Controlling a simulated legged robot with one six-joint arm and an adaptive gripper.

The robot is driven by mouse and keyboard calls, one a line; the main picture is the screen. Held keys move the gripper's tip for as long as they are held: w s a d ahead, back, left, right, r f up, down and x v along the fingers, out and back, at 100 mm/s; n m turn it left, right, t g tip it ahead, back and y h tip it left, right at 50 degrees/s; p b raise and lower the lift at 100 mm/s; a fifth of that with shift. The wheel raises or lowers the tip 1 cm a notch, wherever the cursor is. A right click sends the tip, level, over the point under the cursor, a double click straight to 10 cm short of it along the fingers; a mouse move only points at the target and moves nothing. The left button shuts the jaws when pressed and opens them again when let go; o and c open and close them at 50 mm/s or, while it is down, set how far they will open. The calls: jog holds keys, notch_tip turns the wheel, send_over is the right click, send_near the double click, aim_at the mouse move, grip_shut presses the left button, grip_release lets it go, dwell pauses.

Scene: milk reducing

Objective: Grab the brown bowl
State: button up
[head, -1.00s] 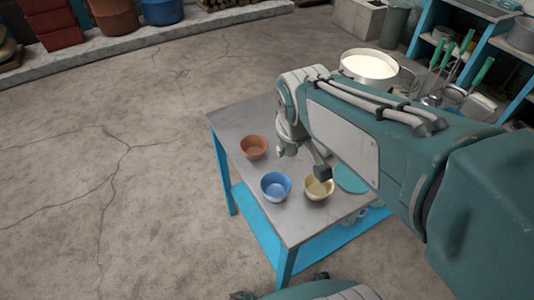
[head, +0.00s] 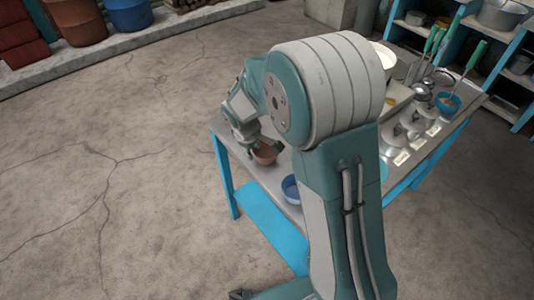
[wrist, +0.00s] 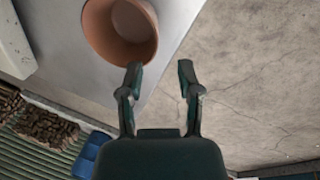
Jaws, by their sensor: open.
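The brown bowl (head: 266,154) sits on the grey table near its left corner in the head view, partly hidden by my gripper. In the wrist view the brown bowl (wrist: 122,30) is at the upper left, its opening facing the camera. My gripper (wrist: 159,68) is open and empty. The left fingertip is close to the bowl's rim, and the right finger is off to the side over the table edge and floor. I cannot tell whether the left finger touches the rim. In the head view my gripper (head: 250,136) is just beside the bowl.
A blue bowl (head: 291,189) stands on the grey table (head: 240,157), partly hidden by my arm. A pot of white liquid (head: 384,58), ladles and a small blue bowl (head: 448,103) are on the right. Open floor lies left of the table.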

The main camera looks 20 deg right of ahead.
aim_at(260, 162)
jog(key=shift+w+a+f, duration=0.1)
jog(key=shift+a+f, duration=0.05)
jog(key=shift+f, duration=0.35)
jog(key=shift+w+a+f, duration=0.1)
jog(key=shift+f, duration=0.4)
jog(key=d+f, duration=0.2)
jog(key=f, duration=0.1)
jog(key=d+f, duration=0.1)
jog(key=f, duration=0.1)
jog(key=shift+w, duration=0.3)
jog(key=shift+a, duration=0.35)
jog(key=c, duration=0.3)
grip_shut()
jog(key=shift+d, duration=0.2)
